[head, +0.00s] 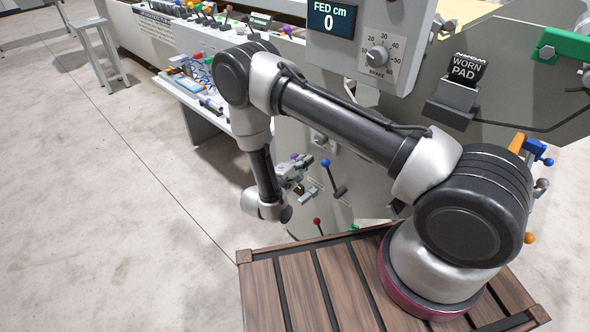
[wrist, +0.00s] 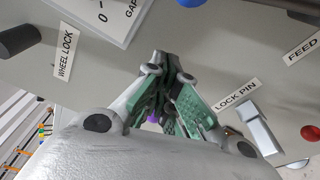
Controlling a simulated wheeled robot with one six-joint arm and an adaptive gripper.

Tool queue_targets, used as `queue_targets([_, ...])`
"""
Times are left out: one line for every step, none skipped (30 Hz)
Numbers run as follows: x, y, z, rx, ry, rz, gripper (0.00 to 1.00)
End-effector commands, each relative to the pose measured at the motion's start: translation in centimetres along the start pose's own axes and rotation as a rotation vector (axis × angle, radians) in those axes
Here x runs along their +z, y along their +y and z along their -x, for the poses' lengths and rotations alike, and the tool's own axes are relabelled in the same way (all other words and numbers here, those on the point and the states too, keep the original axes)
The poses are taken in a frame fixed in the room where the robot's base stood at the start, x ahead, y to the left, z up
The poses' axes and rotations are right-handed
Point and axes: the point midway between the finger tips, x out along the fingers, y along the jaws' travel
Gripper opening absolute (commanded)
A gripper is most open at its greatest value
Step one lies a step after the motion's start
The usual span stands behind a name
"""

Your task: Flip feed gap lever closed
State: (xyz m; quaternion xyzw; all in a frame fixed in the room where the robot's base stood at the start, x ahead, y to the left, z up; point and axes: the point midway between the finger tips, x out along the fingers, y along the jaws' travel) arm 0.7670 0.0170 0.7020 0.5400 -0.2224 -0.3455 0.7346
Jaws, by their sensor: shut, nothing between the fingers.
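My gripper (head: 306,182) is shut and empty, low in front of the grey machine panel. In the wrist view its fingertips (wrist: 160,62) meet, with green finger parts on both sides. A lever with a blue ball (head: 325,163) stands just right of my gripper in the head view, apart from it. A blue knob is cut off at the top of the wrist view (wrist: 190,2). A white plate (wrist: 108,14) with "0" and a cut-off "GAP" text lies at upper left there. I cannot tell which lever is the feed gap lever. A purple knob (wrist: 152,118) shows between the finger links.
Wrist-view labels read WHEEL LOCK (wrist: 65,54), LOCK PIN (wrist: 236,95) and FEED (wrist: 301,47). A metal latch (wrist: 258,128) and a red knob (wrist: 311,132) sit at lower right. Open floor (head: 100,210) lies at left.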

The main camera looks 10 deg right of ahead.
Motion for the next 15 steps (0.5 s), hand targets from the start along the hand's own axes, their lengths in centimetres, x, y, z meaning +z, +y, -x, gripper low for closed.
queue_targets([0.1,0.0,-1.0,-0.001,-0.004,0.000,0.00])
queue_targets([0.7,0.0,-0.5,0.001,0.001,0.002,0.00])
queue_targets([1.3,0.1,-0.1,0.001,0.003,0.003,0.00])
queue_targets([1.7,0.1,0.0,0.001,0.003,0.003,0.00])
queue_targets([2.1,0.1,0.1,0.001,0.003,0.001,0.00])
queue_targets([2.5,0.1,0.3,0.001,0.002,0.002,0.00])
queue_targets([2.8,0.0,0.4,0.001,0.001,0.002,0.00])
queue_targets([3.1,0.0,0.5,0.001,0.001,0.001,0.00])
queue_targets([3.3,0.0,0.6,0.000,0.001,0.001,0.00])
queue_targets([3.5,0.0,0.6,0.000,0.001,0.001,0.00])
queue_targets([3.6,0.0,0.7,0.000,0.001,0.001,0.00])
queue_targets([3.7,0.0,0.7,0.000,0.001,0.001,0.00])
queue_targets([3.8,0.0,0.7,0.000,0.001,0.001,0.00])
queue_targets([3.8,0.0,0.7,0.000,0.000,0.001,0.00])
queue_targets([3.8,0.0,0.7,0.000,0.000,0.000,0.00])
